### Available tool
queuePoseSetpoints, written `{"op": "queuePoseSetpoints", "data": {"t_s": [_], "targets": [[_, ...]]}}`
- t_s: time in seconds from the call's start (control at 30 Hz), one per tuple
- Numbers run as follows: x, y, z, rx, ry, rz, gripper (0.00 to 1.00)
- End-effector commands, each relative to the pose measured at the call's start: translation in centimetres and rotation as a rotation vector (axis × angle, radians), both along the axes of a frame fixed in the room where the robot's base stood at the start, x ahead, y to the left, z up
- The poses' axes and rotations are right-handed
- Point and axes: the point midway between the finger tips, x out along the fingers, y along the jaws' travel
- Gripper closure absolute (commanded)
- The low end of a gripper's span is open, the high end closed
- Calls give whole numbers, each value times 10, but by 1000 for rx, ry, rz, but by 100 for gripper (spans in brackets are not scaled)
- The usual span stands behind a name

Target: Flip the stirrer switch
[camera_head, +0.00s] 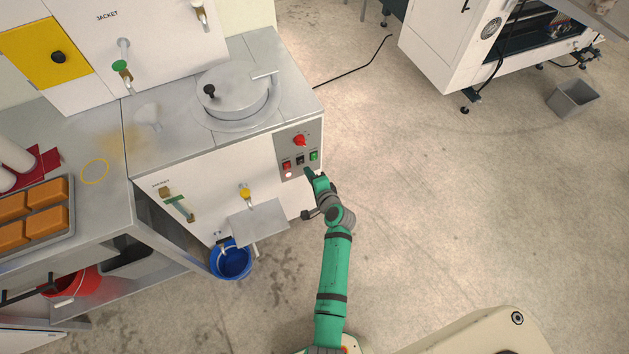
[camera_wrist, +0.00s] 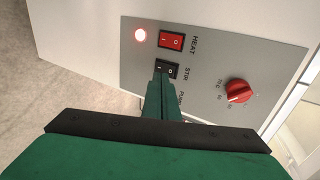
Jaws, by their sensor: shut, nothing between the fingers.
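The stirrer switch is a black rocker (camera_wrist: 167,69) marked I and O, beside the label STIR on the grey control panel (camera_wrist: 205,55). It also shows in the head view as a small black switch (camera_head: 300,159). My green gripper (camera_wrist: 160,80) is shut, with nothing held. Its fingertips are at the lower edge of the black rocker in the wrist view and hide part of it; I cannot tell whether they touch. In the head view my gripper (camera_head: 309,172) is just below the switch row.
A red HEAT rocker (camera_wrist: 171,41) sits next to the black one, with a lit indicator lamp (camera_wrist: 140,35) beside it. A red knob (camera_wrist: 238,91) is on the same panel. A metal shelf (camera_head: 258,222) juts out left of my arm.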

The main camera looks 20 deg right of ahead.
Motion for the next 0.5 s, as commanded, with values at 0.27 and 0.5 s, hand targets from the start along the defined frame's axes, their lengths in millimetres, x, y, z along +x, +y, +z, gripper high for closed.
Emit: {"op": "queuePoseSetpoints", "data": {"t_s": [0.27,0.5], "targets": [[31,1,6,-2,-2,1,100],[35,1,6,-1,-2,0,100]]}}
